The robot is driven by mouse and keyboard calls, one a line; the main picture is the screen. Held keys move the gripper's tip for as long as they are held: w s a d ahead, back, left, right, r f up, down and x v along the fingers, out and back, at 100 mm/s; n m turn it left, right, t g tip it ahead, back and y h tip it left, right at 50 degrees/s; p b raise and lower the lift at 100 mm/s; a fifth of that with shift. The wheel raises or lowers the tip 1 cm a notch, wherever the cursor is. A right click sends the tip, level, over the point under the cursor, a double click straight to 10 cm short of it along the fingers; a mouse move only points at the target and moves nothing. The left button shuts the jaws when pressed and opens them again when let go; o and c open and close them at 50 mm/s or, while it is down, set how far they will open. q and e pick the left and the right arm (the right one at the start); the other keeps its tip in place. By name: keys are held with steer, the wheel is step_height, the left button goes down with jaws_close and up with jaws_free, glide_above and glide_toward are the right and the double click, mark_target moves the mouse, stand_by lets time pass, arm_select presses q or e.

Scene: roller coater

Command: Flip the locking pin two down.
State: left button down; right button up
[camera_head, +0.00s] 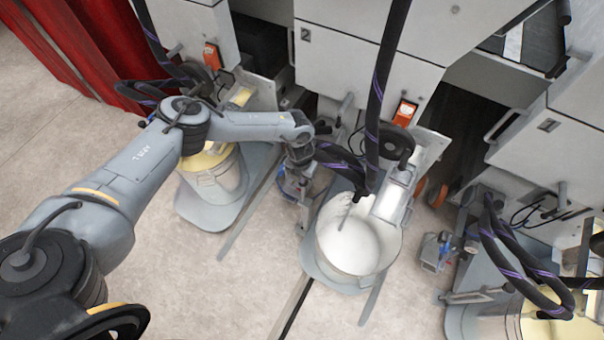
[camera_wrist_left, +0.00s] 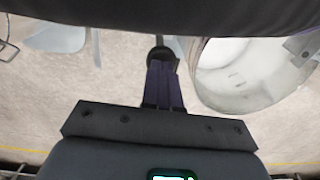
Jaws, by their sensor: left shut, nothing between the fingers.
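My left gripper (camera_head: 304,205) points down in the head view, just left of the middle white bucket (camera_head: 352,262). In the left wrist view its dark fingers (camera_wrist_left: 163,84) are together and empty. A small round black knob (camera_wrist_left: 160,56) shows right at the fingertips there; it may belong to locking pin two, but I cannot be sure, nor tell whether it touches the fingers. The pin itself cannot be made out in the head view, where the gripper and arm cover that spot. My right gripper is not in view.
The white bucket, full of white liquid, also shows in the left wrist view (camera_wrist_left: 235,100). A yellow-topped bucket (camera_head: 213,182) stands at left. A black hose (camera_head: 375,110) hangs close to the gripper. Grey machine cabinets (camera_head: 350,65) line the back. The front floor is clear.

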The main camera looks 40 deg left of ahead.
mark_target(301, 185)
arm_select(q)
steer(key=shift+f, duration=0.2)
step_height(301, 185, down, 6)
steer(key=b, duration=0.4)
steer(key=shift+r, duration=0.25)
steer(key=shift+f, duration=0.15)
steer(key=shift+s+a, duration=0.15)
steer(key=shift+f, duration=0.1)
step_height(301, 185, up, 6)
steer(key=p, duration=0.5)
steer(key=shift+f, duration=0.15)
step_height(301, 185, up, 9)
steer(key=p, duration=0.2)
steer(key=shift+p, duration=0.35)
